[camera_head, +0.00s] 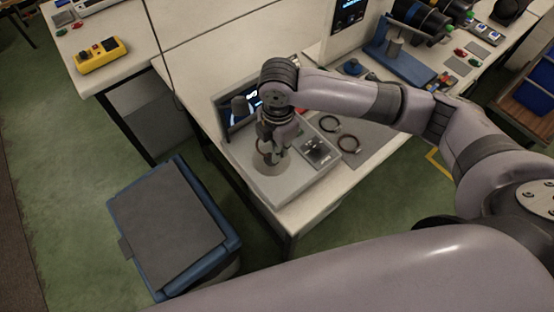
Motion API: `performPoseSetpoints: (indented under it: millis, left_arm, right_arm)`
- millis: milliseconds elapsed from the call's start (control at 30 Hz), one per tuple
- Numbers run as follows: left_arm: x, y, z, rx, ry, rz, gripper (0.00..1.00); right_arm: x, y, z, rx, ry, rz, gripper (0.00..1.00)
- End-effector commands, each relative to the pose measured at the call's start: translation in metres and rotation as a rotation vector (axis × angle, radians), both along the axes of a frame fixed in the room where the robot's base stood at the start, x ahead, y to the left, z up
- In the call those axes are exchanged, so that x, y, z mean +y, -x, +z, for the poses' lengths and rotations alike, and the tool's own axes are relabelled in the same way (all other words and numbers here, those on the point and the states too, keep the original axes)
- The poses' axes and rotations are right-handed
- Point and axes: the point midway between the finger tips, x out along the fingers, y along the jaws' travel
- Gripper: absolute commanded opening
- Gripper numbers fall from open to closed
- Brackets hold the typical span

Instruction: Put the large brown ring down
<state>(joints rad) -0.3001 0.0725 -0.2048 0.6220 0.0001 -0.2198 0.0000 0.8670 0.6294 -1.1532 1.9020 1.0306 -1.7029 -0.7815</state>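My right gripper (272,153) points down over the round light disc (265,166) on the grey bench device (247,170). Its fingers are small and dark here, and I cannot tell whether they are open or shut. I cannot make out a large brown ring between them; the hand hides part of that spot. Two dark rings lie apart on the grey mat to the right, a far ring (329,123) and a near ring (349,144). Their brown colour is not clear. My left gripper is not in view.
A small dark control box (318,150) sits on the device beside the hand, with a screen (240,115) behind. A blue bin with a grey lid (167,222) stands at lower left. A blue stand (401,64) is farther back. The mat (373,137) has bare room.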

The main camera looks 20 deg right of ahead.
Motion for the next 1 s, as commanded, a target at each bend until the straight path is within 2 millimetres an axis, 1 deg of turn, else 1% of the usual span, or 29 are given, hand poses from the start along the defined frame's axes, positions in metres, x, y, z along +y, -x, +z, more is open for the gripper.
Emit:
performPoseSetpoints:
  millis: [33, 100, 200, 267, 400, 500, 600, 833, 1000]
  left_arm:
    - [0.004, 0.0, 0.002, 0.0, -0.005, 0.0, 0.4]
    - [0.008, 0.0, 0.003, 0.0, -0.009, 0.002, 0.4]
    - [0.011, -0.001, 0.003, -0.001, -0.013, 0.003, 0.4]
    - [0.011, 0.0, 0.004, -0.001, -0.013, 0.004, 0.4]
    - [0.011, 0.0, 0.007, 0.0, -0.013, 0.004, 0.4]
    - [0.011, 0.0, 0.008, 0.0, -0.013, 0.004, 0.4]
    - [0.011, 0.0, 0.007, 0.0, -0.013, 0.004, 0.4]
    - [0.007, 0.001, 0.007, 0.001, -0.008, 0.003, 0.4]
    - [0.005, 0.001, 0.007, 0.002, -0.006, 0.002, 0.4]
  right_arm:
    - [0.0, 0.001, -0.008, 0.004, 0.001, 0.0, 0.0]
    - [0.0, 0.0, -0.016, 0.001, 0.0, 0.001, 0.0]
    - [0.0, 0.0, -0.023, 0.001, -0.001, 0.001, 0.0]
    - [0.0, 0.001, -0.029, 0.003, 0.001, 0.0, 0.0]
    - [0.001, 0.001, -0.051, 0.003, 0.0, 0.001, 0.0]
    - [0.0, 0.0, -0.061, 0.001, -0.001, 0.001, 0.0]
    - [0.0, 0.0, -0.065, 0.0, 0.0, 0.002, 0.0]
    - [0.0, 0.0, -0.065, 0.0, 0.0, 0.001, 0.0]
    - [0.0, 0.0, -0.071, 0.0, 0.0, 0.0, 0.0]
